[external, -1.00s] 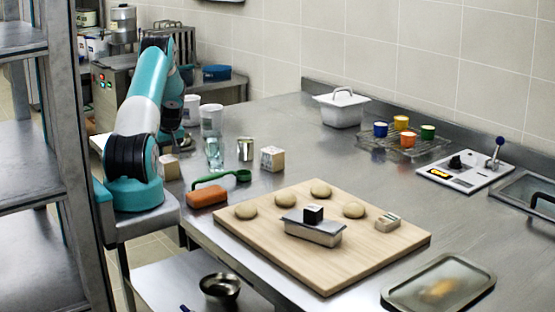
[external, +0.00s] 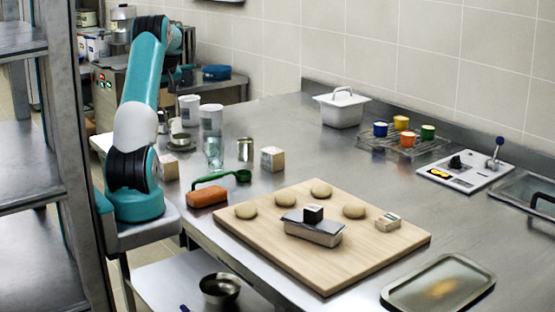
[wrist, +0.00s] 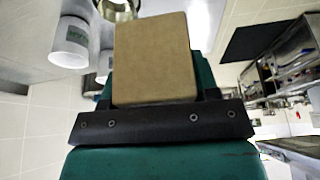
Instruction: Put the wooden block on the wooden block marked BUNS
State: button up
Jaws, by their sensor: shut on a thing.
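My gripper (wrist: 157,88) is shut on a plain tan wooden block (wrist: 155,55) in the wrist view, with the green jaws at its two sides. In the external view my arm hides the gripper and held block. A pale block (external: 272,159) with dark markings stands on the steel counter behind the cutting board. A small block (external: 387,222) with markings lies at the board's right. Another wooden block (external: 168,167) stands near my arm. The lettering is too small to read, so I cannot tell which says BUNS.
The cutting board (external: 352,268) holds several dough balls. The counter's middle is clear.

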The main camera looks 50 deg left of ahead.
jog(key=shift+w+d+r, duration=0.15)
jog(key=shift+w+r, duration=0.1)
jog(key=w+d+r+m+p, duration=0.2)
jog(key=w+d+r+p, duration=0.15)
jog(key=w+d, duration=0.9)
notch_tip(320, 180, up, 2)
jog(key=r+m+t+p, duration=0.1)
jog(key=m+p, duration=0.1)
send_over(271, 148)
jog(key=f, duration=1)
jog(key=d+f+p, duration=0.1)
jog(key=f, duration=0.4)
jog(key=shift+s+d+f, duration=0.1)
jog(key=shift+s, duration=0.2)
jog(key=shift+t, duration=0.3)
jog(key=shift+f+p, duration=0.45)
jog(key=shift+f, duration=2.2)
jog(key=o, duration=0.9)
jog(key=shift+o, duration=0.5)
